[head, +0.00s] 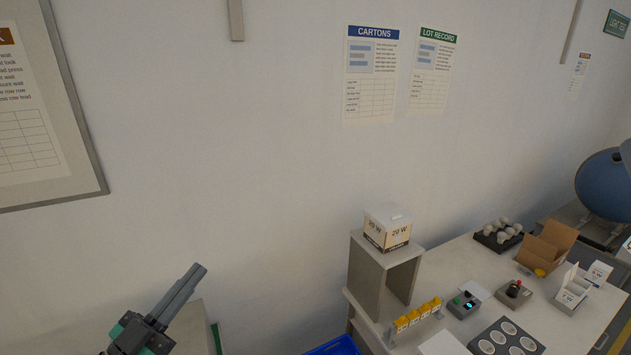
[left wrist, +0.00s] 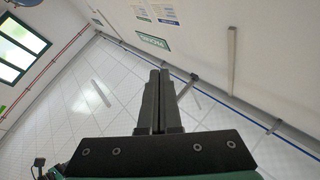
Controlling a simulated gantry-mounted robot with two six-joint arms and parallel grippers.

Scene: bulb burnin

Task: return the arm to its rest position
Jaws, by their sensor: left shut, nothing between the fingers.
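My left gripper (head: 180,290) shows at the lower left of the head view, pointing up and to the right in front of the bare wall. Its two grey fingers lie together, shut, with nothing held. In the left wrist view the shut fingers (left wrist: 158,98) stand in the middle, with tiled floor and wall beyond them. The gripper is well left of the workbench (head: 455,262) and touches nothing. My right gripper is in neither view.
The bench at the right holds a 20 W carton (head: 387,229) on a grey stand (head: 369,275), a tray of bulbs (head: 497,236), an open cardboard box (head: 547,245) and control boxes. A blue bin (head: 335,347) shows at the bottom edge. Space around the left gripper looks free.

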